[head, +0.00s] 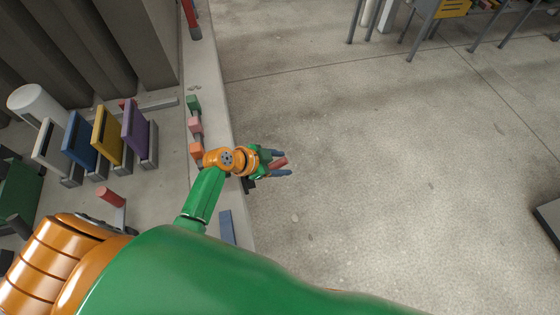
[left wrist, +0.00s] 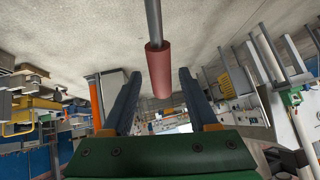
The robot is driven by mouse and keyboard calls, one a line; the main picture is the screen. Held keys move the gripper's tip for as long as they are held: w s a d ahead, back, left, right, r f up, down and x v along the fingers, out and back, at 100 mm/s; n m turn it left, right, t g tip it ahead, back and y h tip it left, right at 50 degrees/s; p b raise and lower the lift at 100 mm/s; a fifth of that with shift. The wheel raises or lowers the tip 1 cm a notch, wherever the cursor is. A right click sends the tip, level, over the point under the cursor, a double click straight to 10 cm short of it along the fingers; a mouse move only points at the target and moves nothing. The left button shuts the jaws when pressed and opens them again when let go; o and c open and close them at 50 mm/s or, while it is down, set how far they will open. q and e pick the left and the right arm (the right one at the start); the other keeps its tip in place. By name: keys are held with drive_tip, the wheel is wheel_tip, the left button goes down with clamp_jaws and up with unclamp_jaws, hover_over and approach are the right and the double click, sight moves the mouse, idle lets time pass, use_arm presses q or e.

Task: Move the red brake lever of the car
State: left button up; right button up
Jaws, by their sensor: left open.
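A red cylindrical lever grip (left wrist: 158,68) on a thin grey rod (left wrist: 153,20) shows in the left wrist view. It lies between the two dark blue fingers of my open left gripper (left wrist: 160,76), with a gap to each finger in the picture. In the head view, my left gripper (head: 287,163) is open, and a red piece (head: 279,162) shows between its fingers. The gripper and my arm hide the lever's rod and mount there. My right gripper is in neither view.
Purple (head: 134,127), yellow (head: 107,138) and blue (head: 79,139) panels stand on the left. Another red cylinder (head: 111,196) is near my arm. Open concrete floor (head: 400,170) lies right.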

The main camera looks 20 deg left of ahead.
use_arm(q)
drive_tip(key=shift+w+f, duration=0.15)
drive_tip(key=shift+f, duration=0.05)
drive_tip(key=shift+a, duration=0.15)
clamp_jaws()
idle(1.2)
